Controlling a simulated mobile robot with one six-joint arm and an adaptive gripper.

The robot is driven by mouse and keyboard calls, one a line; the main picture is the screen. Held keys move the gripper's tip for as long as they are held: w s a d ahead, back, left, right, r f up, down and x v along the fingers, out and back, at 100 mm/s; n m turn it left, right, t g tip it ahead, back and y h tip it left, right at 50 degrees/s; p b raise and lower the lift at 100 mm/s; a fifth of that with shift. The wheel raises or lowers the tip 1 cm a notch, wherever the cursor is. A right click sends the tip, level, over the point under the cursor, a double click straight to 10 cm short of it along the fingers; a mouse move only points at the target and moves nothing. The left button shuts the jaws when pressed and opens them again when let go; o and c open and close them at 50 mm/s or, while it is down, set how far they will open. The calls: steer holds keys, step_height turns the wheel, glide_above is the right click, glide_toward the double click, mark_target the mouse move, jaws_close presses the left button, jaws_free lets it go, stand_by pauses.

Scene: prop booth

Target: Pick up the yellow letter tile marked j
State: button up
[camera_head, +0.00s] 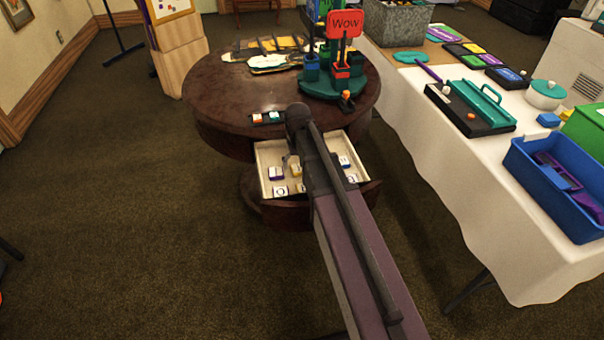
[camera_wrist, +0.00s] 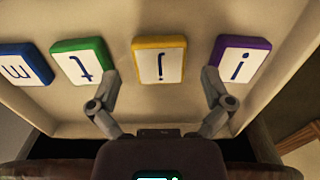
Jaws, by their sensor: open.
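The yellow letter tile marked j (camera_wrist: 159,62) lies face up in the open drawer, its letter upside down in the wrist view. My gripper (camera_wrist: 160,80) is open and empty, with one finger on each side of this tile. The left fingertip is close to a green tile marked t (camera_wrist: 82,61). The right fingertip overlaps the near edge of a purple tile marked i (camera_wrist: 240,62). I cannot tell the fingertips' height above the drawer floor. In the head view my arm covers part of the drawer, and the j tile cannot be made out surely.
A blue tile (camera_wrist: 22,66) lies left of the green one. The drawer (camera_head: 262,156) has low walls and holds several tiles. It sticks out below a round dark table (camera_head: 222,100).

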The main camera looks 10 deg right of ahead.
steer(key=shift+f+b, duration=0.35)
steer(key=shift+f, duration=0.25)
steer(key=c, duration=0.9)
